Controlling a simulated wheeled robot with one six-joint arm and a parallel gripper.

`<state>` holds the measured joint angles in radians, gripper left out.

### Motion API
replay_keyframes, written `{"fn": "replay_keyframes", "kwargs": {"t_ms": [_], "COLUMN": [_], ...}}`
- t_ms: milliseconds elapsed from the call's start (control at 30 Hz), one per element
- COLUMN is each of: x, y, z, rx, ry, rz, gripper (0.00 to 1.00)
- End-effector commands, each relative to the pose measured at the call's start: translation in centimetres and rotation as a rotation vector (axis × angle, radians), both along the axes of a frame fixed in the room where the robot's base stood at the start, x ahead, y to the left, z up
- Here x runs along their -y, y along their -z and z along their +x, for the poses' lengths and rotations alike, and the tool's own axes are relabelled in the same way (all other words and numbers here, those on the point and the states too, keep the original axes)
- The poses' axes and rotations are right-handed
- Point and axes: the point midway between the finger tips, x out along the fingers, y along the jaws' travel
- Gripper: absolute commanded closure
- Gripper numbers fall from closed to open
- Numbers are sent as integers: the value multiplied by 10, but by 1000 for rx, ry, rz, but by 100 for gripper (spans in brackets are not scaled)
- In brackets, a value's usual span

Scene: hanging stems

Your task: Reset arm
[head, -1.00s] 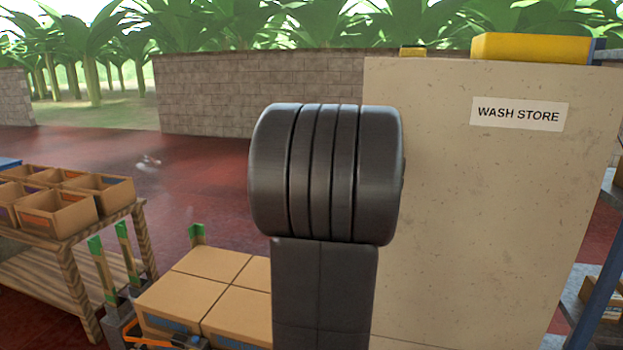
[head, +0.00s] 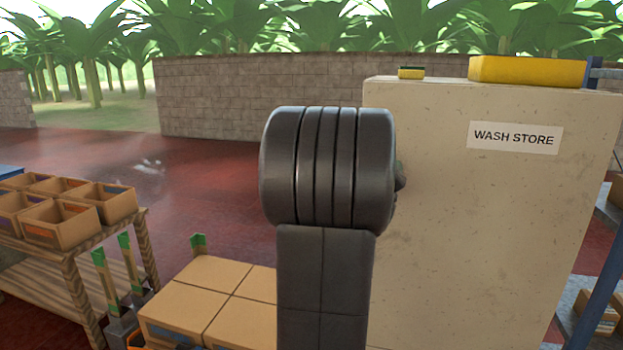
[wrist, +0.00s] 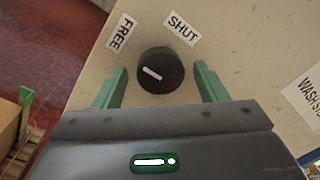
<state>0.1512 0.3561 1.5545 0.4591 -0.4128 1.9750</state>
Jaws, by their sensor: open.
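In the wrist view a round black knob (wrist: 160,72) with a white mark sits on the cream face of the wash store cabinet (wrist: 230,50). The mark slants from upper left to lower right. A FREE label (wrist: 120,33) is above left of the knob and a SHUT label (wrist: 181,28) above right. My gripper (wrist: 162,76) is open, its green fingers on either side of the knob with gaps visible; how far it stands off the panel I cannot tell. In the head view my dark arm hides my gripper and part of the cabinet (head: 480,220).
A yellow block (head: 528,71) and a small yellow and dark item (head: 411,72) lie on the cabinet top. A wooden bench (head: 72,260) with open boxes (head: 60,225) is left; stacked cartons (head: 195,295) stand low centre-left. Blue-post shelving (head: 598,285) is right. Red floor between is open.

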Motion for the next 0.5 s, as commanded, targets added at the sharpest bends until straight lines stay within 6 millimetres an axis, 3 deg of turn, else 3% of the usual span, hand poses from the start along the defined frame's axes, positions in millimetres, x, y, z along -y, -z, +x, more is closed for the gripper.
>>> {"fn": "replay_keyframes", "kwargs": {"t_ms": [500], "x": [-1], "y": [-4], "z": [0], "rx": [88], "ry": [-1], "rz": [321], "gripper": [34]}}
